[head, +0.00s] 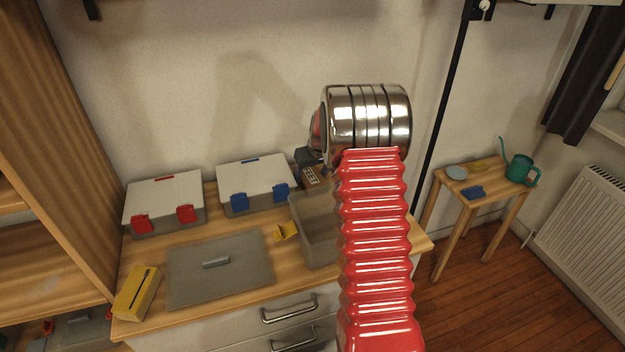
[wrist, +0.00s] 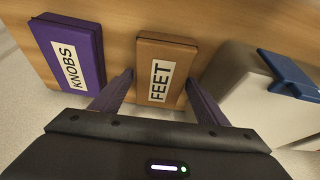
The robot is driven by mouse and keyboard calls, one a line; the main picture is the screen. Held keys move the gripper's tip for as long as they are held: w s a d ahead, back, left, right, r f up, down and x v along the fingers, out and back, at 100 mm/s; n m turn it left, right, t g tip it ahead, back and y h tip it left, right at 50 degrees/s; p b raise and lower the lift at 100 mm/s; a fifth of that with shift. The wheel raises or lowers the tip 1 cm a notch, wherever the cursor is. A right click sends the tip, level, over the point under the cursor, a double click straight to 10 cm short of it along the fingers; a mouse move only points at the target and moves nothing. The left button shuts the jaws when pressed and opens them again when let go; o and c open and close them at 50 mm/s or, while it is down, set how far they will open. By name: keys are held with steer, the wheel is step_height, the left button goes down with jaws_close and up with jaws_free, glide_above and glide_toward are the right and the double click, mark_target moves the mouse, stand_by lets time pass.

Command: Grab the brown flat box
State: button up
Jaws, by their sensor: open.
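The brown flat box (wrist: 178,55), with a white FEET label, is in the middle of the wrist view on a wooden surface. My gripper (wrist: 159,80) is open, with one purple finger on each side of the box's near end. There is a gap on either side, and I cannot tell how far down the fingers reach. In the head view my red arm and metal wrist hide most of this spot.
A purple KNOBS box (wrist: 72,55) lies left of the brown box. On the right is a pale case (wrist: 236,85) with a blue latch (wrist: 288,75). The head view shows a grey lid (head: 190,270), a clear bin (head: 312,235) and a yellow box (head: 137,293) on the worktop.

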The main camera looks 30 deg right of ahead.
mark_target(312, 176)
steer(key=shift+c, duration=0.5)
steer(key=c, duration=0.8)
steer(key=shift+r, duration=0.1)
step_height(312, 176, up, 18)
stand_by(0.7)
